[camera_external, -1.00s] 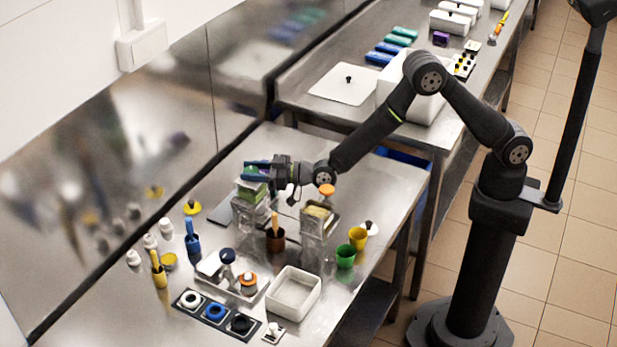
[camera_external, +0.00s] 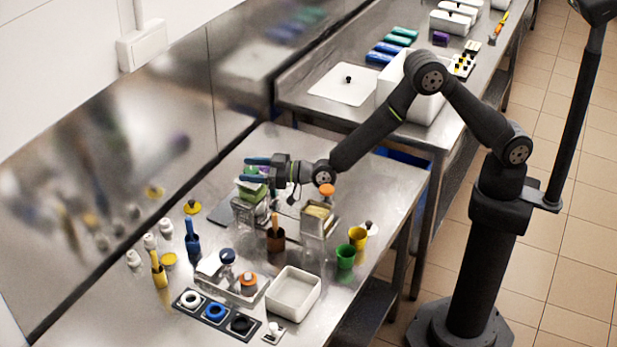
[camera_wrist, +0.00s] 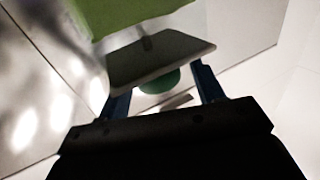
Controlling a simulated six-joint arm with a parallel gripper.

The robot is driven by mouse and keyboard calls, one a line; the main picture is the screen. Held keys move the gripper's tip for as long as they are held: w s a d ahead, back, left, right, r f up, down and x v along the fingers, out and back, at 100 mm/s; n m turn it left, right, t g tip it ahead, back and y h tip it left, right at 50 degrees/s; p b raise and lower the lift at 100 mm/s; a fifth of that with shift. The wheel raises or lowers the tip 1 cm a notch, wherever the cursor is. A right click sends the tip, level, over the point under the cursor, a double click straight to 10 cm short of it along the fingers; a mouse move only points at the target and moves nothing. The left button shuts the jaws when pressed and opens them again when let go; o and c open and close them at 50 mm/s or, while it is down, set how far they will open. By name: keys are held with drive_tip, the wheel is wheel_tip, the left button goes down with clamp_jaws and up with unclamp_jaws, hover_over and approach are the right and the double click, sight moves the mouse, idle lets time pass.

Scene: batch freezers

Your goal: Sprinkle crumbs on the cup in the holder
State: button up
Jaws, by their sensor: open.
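My gripper (camera_external: 256,170) is open at the back of the near steel table, beside a clear container with green contents (camera_external: 250,194). Its blue fingers stand either side of a green knob, which also shows in the wrist view (camera_wrist: 158,82). There a grey lid plate (camera_wrist: 160,60) lies beyond the knob, with a green block (camera_wrist: 125,15) behind it. I cannot tell whether the fingers touch the knob. A second clear container (camera_external: 318,222) with yellowish contents stands to the right, with an orange knob above it. A metal holder (camera_external: 236,290) stands in front; its cup is unclear.
A brown pot (camera_external: 276,242), a green cup (camera_external: 345,257) and a yellow cup (camera_external: 357,237) stand nearby. An empty white tray (camera_external: 293,293) and a black strip with coloured rings (camera_external: 215,312) lie at the front. Blue and yellow handled pots stand left.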

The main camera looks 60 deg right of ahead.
drive_tip(key=r, duration=0.2)
drive_tip(key=d+r, duration=0.1)
drive_tip(key=r, duration=0.1)
drive_tip(key=shift+d+r, duration=0.2)
drive_tip(key=shift+r, duration=0.1)
drive_tip(key=d+r, duration=0.6)
drive_tip(key=d, duration=0.4)
drive_tip(key=shift+w, duration=0.35)
drive_tip(key=shift+d, duration=0.1)
drive_tip(key=n+g+y, duration=0.6)
drive_tip(key=y, duration=0.2)
approach(254, 167)
drive_tip(key=shift+h, duration=0.3)
drive_tip(key=x, duration=0.6)
drive_tip(key=s+f+x, duration=0.1)
drive_tip(key=x, duration=0.2)
drive_tip(key=shift+w+a, duration=0.25)
drive_tip(key=shift+a, duration=0.4)
drive_tip(key=c, duration=1)
